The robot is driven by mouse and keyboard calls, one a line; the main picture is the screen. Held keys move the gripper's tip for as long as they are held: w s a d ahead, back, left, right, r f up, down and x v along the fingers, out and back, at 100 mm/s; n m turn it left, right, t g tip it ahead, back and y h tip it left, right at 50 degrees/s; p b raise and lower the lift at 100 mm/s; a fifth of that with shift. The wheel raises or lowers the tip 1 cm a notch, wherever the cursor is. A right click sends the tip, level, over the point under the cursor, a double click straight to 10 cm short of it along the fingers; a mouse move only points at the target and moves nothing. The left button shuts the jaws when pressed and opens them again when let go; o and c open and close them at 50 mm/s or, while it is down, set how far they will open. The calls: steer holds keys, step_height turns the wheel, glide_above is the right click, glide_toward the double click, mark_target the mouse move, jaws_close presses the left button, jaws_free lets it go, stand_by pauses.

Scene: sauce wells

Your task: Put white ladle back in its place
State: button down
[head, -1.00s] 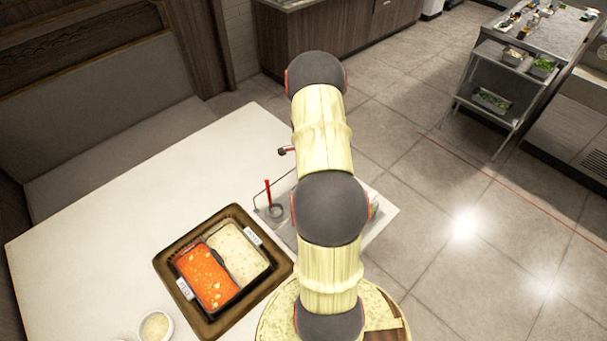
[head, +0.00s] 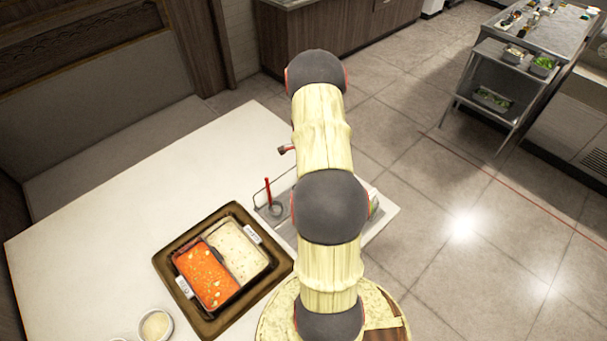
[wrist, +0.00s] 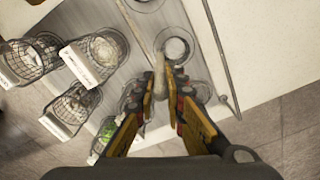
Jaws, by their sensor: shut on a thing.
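My gripper (wrist: 162,98) shows in the wrist view, with its fingers closed around a pale, whitish handle, which I take to be the white ladle (wrist: 159,72). The ladle's lower end is hidden or too small to make out. The gripper is above a grey metal rack (wrist: 135,75) with round wells. One round well (wrist: 176,48) lies just beyond the fingertips. In the head view, my arm hides the gripper and the ladle. The rack's edge (head: 385,226) shows there, and a red-handled utensil (head: 268,190) stands at its left side.
Several wire baskets with white labels (wrist: 84,66) line the rack's left side in the wrist view. A thin metal rail (wrist: 222,55) runs on the right. A brown tray (head: 165,262) holds orange and white sauce pans on the white table (head: 110,215). A small bowl (head: 155,325) sits nearby.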

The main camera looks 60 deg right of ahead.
steer(key=c, duration=1.8)
jaws_free()
steer(key=shift+o, duration=0.4)
steer(key=shift+f, duration=0.1)
steer(key=o, duration=0.7)
steer(key=shift+o, duration=0.2)
steer(key=shift+r+p, duration=2.65)
steer(key=shift+r, duration=2.95)
steer(key=shift+f, duration=0.1)
